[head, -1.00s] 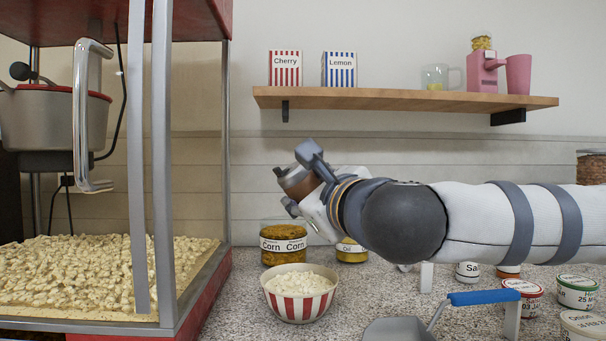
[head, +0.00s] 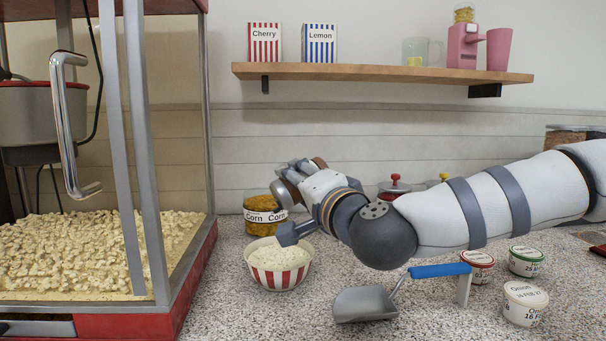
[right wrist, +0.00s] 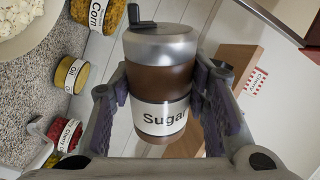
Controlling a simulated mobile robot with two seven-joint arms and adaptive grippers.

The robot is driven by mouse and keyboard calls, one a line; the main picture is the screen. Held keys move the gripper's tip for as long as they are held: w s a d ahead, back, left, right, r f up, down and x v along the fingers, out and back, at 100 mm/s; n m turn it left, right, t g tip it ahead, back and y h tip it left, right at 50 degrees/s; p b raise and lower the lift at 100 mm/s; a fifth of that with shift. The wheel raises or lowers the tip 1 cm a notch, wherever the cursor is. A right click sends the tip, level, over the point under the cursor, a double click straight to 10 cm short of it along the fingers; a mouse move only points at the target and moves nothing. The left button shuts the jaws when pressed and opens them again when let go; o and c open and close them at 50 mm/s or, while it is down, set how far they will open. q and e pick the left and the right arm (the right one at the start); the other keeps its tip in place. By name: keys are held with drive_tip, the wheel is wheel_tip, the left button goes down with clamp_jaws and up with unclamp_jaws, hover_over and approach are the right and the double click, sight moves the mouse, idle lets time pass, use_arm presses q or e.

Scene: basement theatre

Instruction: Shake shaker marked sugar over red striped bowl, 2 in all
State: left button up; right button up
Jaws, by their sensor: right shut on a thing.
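The shaker marked sugar, brown with a silver lid and white label, shows in the right wrist view (right wrist: 160,115). My right gripper (right wrist: 162,85) is shut on its sides. In the head view the shaker (head: 286,192) is partly hidden by my right gripper (head: 291,204); it looks tipped, silver lid down and to the left. The red striped bowl (head: 280,278), full of popcorn, stands on the counter below. The bowl's edge (right wrist: 40,35) is at the top left of the wrist view. My left gripper is not in view.
A popcorn machine (head: 140,180) stands left of the bowl. A corn jar (head: 262,215) is behind it. A scoop (head: 368,304) and several tubs, one marked onion (head: 525,304), lie to the right. A wooden shelf (head: 380,71) hangs above.

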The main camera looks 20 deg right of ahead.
drive_tip(key=n+p, duration=0.1)
drive_tip(key=r+n+p, duration=0.1)
drive_tip(key=n, duration=0.1)
drive_tip(key=shift+s+a, duration=0.1)
drive_tip(key=shift+a, duration=0.2)
drive_tip(key=shift+n, duration=0.5)
use_arm(q)
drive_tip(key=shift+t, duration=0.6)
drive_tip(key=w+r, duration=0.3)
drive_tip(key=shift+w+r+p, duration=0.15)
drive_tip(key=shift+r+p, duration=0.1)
drive_tip(key=shift+p, duration=0.05)
use_arm(e)
drive_tip(key=shift+a+f+n, duration=0.1)
drive_tip(key=shift+f+n, duration=0.1)
drive_tip(key=shift+n, duration=0.1)
drive_tip(key=shift+f, duration=0.1)
drive_tip(key=shift+r+p, duration=1)
drive_tip(key=shift+r, duration=1.05)
wheel_tip(320, 180, down, 5)
drive_tip(key=shift+r+b, duration=0.2)
drive_tip(key=shift+b, duration=0.15)
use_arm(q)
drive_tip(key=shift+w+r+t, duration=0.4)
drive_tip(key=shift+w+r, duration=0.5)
use_arm(e)
drive_tip(key=shift+r, duration=0.25)
